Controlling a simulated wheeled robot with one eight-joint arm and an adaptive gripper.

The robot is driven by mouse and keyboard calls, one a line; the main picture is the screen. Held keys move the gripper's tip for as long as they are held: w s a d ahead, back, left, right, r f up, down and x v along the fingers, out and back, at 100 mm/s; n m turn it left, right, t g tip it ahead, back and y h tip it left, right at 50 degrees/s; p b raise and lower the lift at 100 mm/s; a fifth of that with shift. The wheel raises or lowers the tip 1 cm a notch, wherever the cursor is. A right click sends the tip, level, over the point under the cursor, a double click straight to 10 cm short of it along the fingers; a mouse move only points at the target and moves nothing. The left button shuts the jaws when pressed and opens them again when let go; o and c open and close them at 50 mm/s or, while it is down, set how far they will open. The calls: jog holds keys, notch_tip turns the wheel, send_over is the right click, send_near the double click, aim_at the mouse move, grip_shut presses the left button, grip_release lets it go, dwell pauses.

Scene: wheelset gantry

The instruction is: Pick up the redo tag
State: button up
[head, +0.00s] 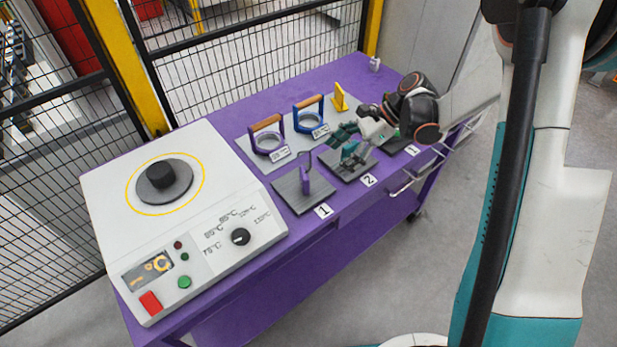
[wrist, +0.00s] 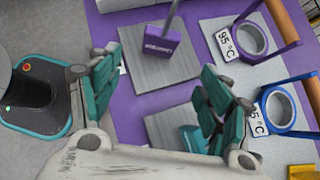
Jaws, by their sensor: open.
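No tag with a readable "redo" label shows, so I cannot tell which one it is. A purple tag with a thin upright handle (head: 306,181) stands on the grey plate numbered 1 (head: 290,195). It also shows in the wrist view (wrist: 167,45), its lettering too small to read. A teal piece (wrist: 193,138), perhaps another tag, is over the plate numbered 2 (wrist: 162,125), partly hidden by a finger. My gripper (head: 348,142) is over plate 2, its teal fingers spread apart and empty between the tips; it also shows in the wrist view (wrist: 158,78).
Two ring gauges with wooden grips, one purple (head: 268,140) and one blue (head: 309,122), stand on a grey mat behind the plates. A yellow piece (head: 340,98) stands beyond. A white heater box (head: 180,215) fills the left of the purple table (head: 330,225). Mesh fencing runs behind.

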aim_at(305, 179)
jog(key=b+x, duration=0.2)
jog(key=x, duration=0.5)
jog(key=shift+f, duration=0.15)
jog(key=shift+b+x, duration=1.2)
jog(key=shift+x, duration=1.7)
jog(key=shift+a+r, duration=0.2)
jog(key=shift+c, duration=0.3)
jog(key=c, duration=1.2)
jog(key=shift+r, duration=0.1)
notch_tip(305, 179, up, 20)
jog(key=p, duration=0.6)
jog(key=shift+p, duration=0.35)
jog(key=w+d+r+m+t+h, duration=0.2)
jog(key=d+m+t+h, duration=0.1)
jog(key=d+m, duration=0.5)
jog(key=w+d+r+m+t+h, duration=0.2)
jog(key=d+m+t+h, duration=0.1)
jog(key=d+m+t, duration=0.3)
jog(key=d+m, duration=0.1)
jog(key=d, duration=0.1)
jog(key=shift+w+d+m+t, duration=0.3)
jog(key=shift+w+d+m, duration=0.05)
jog(key=shift+m, duration=0.05)
